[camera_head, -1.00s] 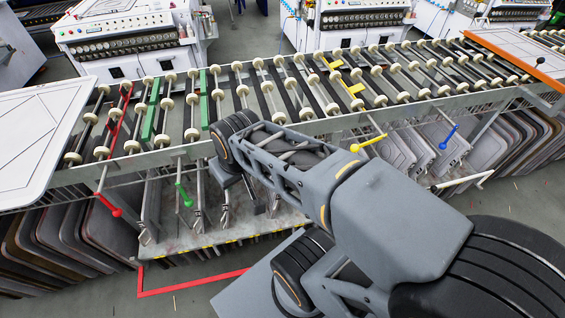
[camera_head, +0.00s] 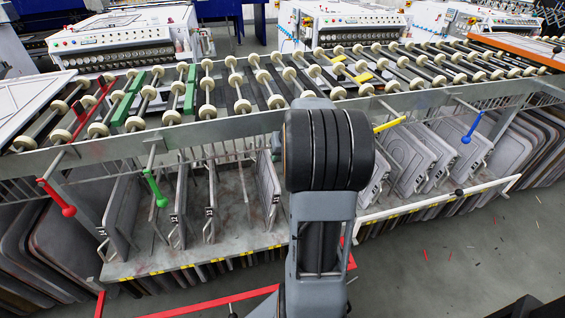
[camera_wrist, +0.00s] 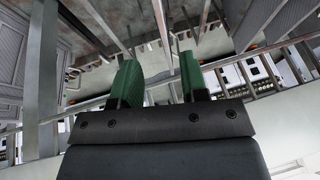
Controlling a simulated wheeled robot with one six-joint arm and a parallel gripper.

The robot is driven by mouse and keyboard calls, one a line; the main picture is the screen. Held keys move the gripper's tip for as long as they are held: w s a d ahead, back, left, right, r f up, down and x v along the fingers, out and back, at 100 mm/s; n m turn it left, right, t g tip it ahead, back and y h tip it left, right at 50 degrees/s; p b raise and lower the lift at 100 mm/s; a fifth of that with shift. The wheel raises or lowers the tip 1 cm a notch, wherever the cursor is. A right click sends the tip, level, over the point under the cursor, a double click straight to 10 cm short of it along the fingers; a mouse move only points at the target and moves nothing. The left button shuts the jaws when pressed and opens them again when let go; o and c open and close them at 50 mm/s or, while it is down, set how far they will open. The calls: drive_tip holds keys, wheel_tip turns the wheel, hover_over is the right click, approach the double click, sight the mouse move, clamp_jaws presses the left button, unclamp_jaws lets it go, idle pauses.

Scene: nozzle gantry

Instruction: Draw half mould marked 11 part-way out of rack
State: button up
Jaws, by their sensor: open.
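Grey half moulds stand on edge in the rack (camera_head: 215,262) under the roller conveyor. Left of my arm are several, including one at the left (camera_head: 122,215) and one nearest the arm (camera_head: 268,190). More lean right of my arm, such as this wide one (camera_head: 470,160). No number 11 is legible, so I cannot tell which mould is marked 11. My gripper (camera_wrist: 160,62) shows in the wrist view with two green fingers apart and nothing between them. It points toward grey bars and framework. In the head view my arm hides the gripper and the rack's middle.
Red (camera_head: 55,198), green (camera_head: 155,188), yellow (camera_head: 389,125) and blue (camera_head: 472,127) handles stick out from the conveyor's front rail. A white bar (camera_head: 440,202) runs along the right front.

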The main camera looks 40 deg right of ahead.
sight(274, 170)
idle(0.3)
drive_tip(key=b+x, duration=0.3)
drive_tip(key=x, duration=1.1)
drive_tip(key=shift+c, duration=0.4)
clamp_jaws()
drive_tip(key=shift+s, duration=0.1)
idle(0.9)
